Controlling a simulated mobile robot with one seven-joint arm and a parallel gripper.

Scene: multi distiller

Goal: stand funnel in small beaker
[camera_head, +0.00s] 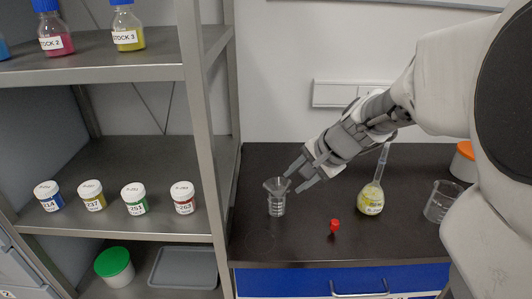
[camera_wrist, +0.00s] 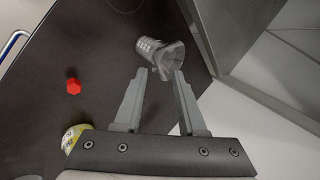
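A clear funnel (camera_head: 277,184) stands mouth-up in the small beaker (camera_head: 277,206) on the dark bench near the shelf; its stem is inside the beaker. In the wrist view the funnel (camera_wrist: 172,60) shows beyond my fingertips, with the ribbed-looking beaker (camera_wrist: 149,46) behind it. My gripper (camera_head: 296,178) is open, just right of the funnel and slightly above it. In the wrist view the two fingers (camera_wrist: 160,76) are apart with nothing between them, their tips close to the funnel rim. I cannot tell whether a tip touches it.
A red stopper (camera_head: 334,227) lies on the bench right of the beaker. A flask with yellow liquid (camera_head: 371,198) and a larger empty beaker (camera_head: 442,201) stand further right. A metal shelf (camera_head: 205,130) with jars is close on the left. Bench around the small beaker is clear.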

